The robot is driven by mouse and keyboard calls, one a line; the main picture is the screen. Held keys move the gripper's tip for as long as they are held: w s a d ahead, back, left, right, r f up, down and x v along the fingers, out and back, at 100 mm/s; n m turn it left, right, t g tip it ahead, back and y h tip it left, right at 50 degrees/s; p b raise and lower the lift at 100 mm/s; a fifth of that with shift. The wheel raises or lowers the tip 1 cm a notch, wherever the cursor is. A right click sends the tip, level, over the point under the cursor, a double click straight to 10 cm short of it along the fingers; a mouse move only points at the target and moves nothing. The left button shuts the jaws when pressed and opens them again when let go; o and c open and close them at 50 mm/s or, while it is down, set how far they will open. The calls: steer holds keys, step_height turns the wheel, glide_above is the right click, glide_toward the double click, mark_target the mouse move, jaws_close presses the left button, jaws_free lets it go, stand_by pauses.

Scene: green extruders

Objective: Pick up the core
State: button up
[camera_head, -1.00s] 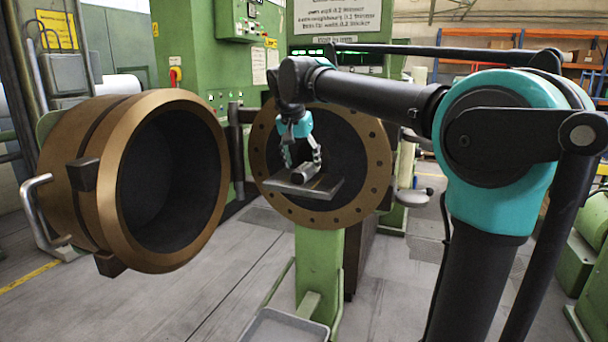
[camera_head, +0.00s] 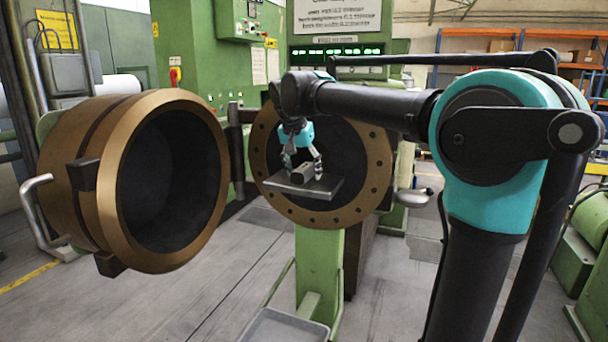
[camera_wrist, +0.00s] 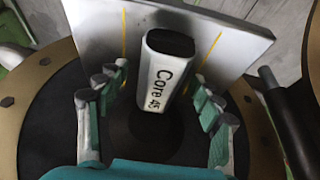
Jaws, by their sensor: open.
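The core is a small pale block with a dark end. In the wrist view the core (camera_wrist: 166,82) bears the lettering "Core 45" and stands out between my fingers. In the head view the core (camera_head: 302,174) lies on a flat metal plate (camera_head: 325,187) in front of the round flange. My gripper (camera_head: 303,165) is open around the core, with a finger on each side. In the wrist view my gripper (camera_wrist: 162,95) shows gaps between both fingers and the core, so they look apart from it. The plate (camera_wrist: 235,40) carries yellow lines beside the core.
A bronze flange (camera_head: 375,165) with bolt holes surrounds the dark opening behind the plate. A large open bronze ring door (camera_head: 120,190) hangs at the left. A green post (camera_head: 319,270) stands below the flange, and a grey tray (camera_head: 285,325) sits at the bottom.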

jaws_close()
stand_by(0.6)
